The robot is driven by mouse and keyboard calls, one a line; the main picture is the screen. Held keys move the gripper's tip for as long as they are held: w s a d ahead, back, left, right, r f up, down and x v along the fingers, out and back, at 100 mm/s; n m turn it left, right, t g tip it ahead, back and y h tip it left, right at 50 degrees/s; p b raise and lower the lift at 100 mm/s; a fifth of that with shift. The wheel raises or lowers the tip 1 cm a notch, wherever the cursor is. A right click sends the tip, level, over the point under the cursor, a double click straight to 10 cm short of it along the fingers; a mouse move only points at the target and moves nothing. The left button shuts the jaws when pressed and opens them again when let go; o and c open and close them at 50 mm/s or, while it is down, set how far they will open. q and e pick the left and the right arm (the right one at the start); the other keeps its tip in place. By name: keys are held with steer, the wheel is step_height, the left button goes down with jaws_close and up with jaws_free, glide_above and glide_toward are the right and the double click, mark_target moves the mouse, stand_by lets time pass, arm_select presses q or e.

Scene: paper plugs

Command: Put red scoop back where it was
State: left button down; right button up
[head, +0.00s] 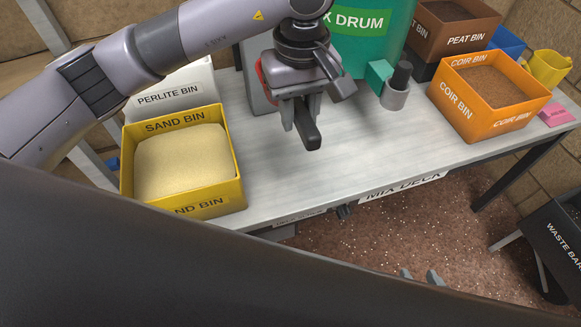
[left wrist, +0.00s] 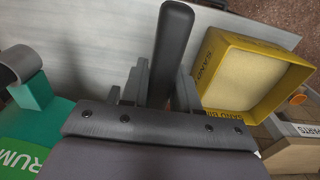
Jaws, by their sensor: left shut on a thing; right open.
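My left gripper (head: 301,118) is shut on a dark bar-like handle (head: 313,138) above the mix deck. The handle also shows in the left wrist view (left wrist: 172,45), sticking out beyond the fingers. A curved red edge (head: 261,74) shows just left of the gripper in the head view. It looks like part of the red scoop, mostly hidden behind my wrist. My right gripper (head: 420,277) shows only its two fingertips at the bottom of the head view, apart and empty.
The yellow sand bin (head: 239,165) stands left of the left gripper, with the white perlite bin (head: 178,95) behind. The green drum (head: 372,45) is behind right, near a grey cup-like holder (head: 394,97). An orange coir bin (head: 470,118) stands right. The deck's middle (head: 370,145) is clear.

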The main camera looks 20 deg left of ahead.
arm_select(q)
glide_above(296, 185)
step_height(296, 185, down, 14)
steer(key=shift+b, duration=0.4)
step_height(296, 185, down, 4)
steer(key=shift+f, duration=0.15)
steer(key=shift+f+b, duration=0.1)
steer(key=shift+b, duration=0.25)
steer(key=c, duration=0.8)
jaws_free()
steer(key=shift+c, duration=0.2)
